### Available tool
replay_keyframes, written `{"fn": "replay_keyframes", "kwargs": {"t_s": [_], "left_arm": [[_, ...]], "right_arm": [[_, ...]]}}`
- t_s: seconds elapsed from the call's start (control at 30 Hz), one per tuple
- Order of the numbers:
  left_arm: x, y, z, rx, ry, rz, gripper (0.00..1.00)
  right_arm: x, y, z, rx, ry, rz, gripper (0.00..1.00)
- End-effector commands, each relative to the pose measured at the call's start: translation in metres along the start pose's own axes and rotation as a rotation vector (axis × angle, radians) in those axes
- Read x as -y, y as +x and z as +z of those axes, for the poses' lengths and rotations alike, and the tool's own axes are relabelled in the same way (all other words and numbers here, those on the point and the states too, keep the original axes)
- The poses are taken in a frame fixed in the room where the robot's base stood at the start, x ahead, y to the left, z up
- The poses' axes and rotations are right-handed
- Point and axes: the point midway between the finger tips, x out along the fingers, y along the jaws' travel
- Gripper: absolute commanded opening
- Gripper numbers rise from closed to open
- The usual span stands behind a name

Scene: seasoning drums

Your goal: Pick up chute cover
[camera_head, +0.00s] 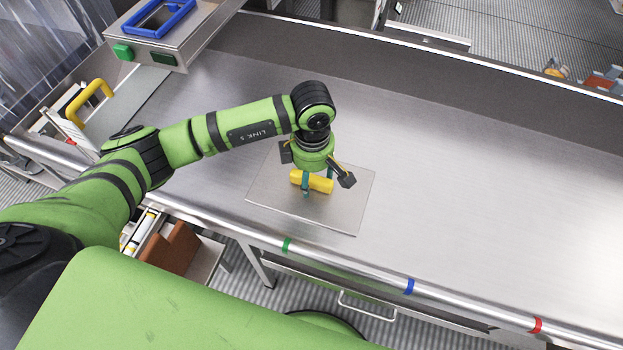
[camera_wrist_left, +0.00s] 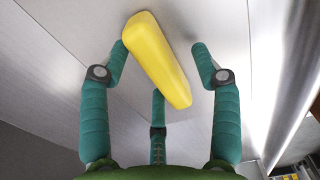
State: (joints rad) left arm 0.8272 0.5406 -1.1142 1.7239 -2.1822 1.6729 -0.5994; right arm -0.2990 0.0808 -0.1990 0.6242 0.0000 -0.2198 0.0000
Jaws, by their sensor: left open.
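The chute cover (camera_head: 347,213) is a flat grey metal plate lying on the steel table, with a yellow bar handle (camera_head: 321,184) on top. My left gripper (camera_head: 318,188) is over the plate from above, its teal fingers on either side of the handle. In the left wrist view the yellow handle (camera_wrist_left: 158,60) runs diagonally between the open fingers (camera_wrist_left: 160,70). The fingers look apart from it or barely beside it; I cannot tell whether any touches. My right gripper is in neither view.
The steel table (camera_head: 470,200) is clear to the right of the plate. A metal box with a blue-framed opening (camera_head: 160,18) and green buttons stands at the back left. A second yellow handle (camera_head: 90,98) is at the left. A rail with coloured bands (camera_head: 409,287) runs along the front edge.

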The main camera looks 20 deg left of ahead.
Motion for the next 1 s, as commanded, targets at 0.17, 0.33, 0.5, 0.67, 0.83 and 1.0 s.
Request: {"fn": "replay_keyframes", "kwargs": {"t_s": [0.17, 0.33, 0.5, 0.67, 0.83, 1.0], "left_arm": [[-0.001, 0.003, 0.000, 0.001, 0.001, 0.003, 0.63], [-0.001, 0.003, 0.000, 0.001, 0.000, 0.002, 0.27], [-0.001, 0.003, 0.000, 0.001, 0.000, 0.002, 0.00], [-0.001, 0.001, 0.001, 0.002, 0.000, 0.004, 0.00], [-0.001, -0.001, 0.001, 0.003, 0.000, 0.004, 0.00], [-0.002, -0.014, 0.001, 0.003, 0.001, 0.008, 0.00]], "right_arm": [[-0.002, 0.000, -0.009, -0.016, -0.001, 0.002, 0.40], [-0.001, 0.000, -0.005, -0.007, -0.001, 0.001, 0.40], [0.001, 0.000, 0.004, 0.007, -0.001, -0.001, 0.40], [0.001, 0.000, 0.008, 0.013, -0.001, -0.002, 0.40], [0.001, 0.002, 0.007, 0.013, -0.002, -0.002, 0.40], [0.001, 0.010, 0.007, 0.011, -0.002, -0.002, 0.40]]}}
